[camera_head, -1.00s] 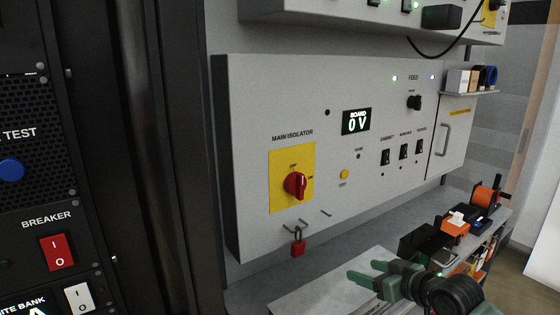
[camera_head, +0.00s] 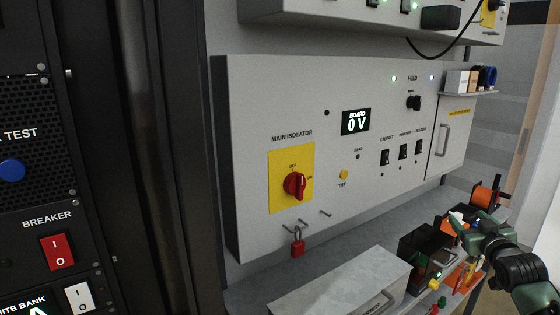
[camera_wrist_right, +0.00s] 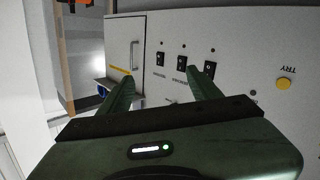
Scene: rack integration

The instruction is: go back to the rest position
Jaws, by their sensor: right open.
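My right gripper (camera_head: 456,222) is at the lower right of the head view, above the shelf and in front of the grey panel (camera_head: 250,110). Its green fingers also show in the right wrist view (camera_wrist_right: 160,92), spread apart with nothing between them. A red padlock (camera_head: 297,246) hangs from a hook below the isolator. My left gripper is in neither view.
A dark rack with a red breaker switch (camera_head: 56,251) stands at the left. A grey box (camera_head: 340,285) lies on the shelf below the panel. A black bin (camera_head: 415,245) and an orange spool (camera_head: 484,197) stand near my right gripper. A small ledge (camera_head: 470,94) holds boxes and a blue roll.

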